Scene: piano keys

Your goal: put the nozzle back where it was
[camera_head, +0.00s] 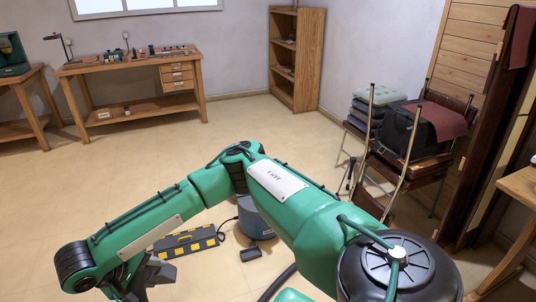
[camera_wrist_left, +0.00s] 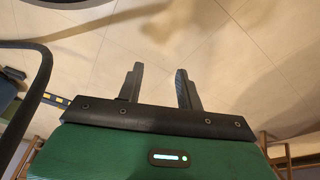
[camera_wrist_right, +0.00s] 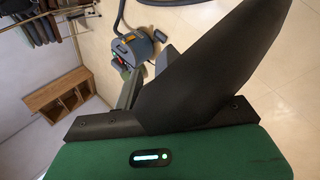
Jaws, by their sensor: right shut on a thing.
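The nozzle (camera_wrist_right: 220,65) is a large dark, flat, wedge-shaped piece in the right wrist view. My right gripper (camera_wrist_right: 147,78) is shut on it, and the nozzle hides part of the fingers. In the head view my right gripper (camera_head: 137,283) is low at the left, above the floor, partly cut off by the lower edge. The blue-grey vacuum cleaner (camera_wrist_right: 138,49) stands on the floor beyond the gripper, with a dark hose; it also shows in the head view (camera_head: 256,222), partly behind my arm. My left gripper (camera_wrist_left: 160,82) is open and empty in its wrist view.
A black-and-yellow striped case (camera_head: 188,241) lies on the floor left of the vacuum cleaner. A workbench (camera_head: 130,66) and a wooden shelf (camera_head: 297,57) stand at the back. Chairs with a dark bag (camera_head: 420,128) are at the right.

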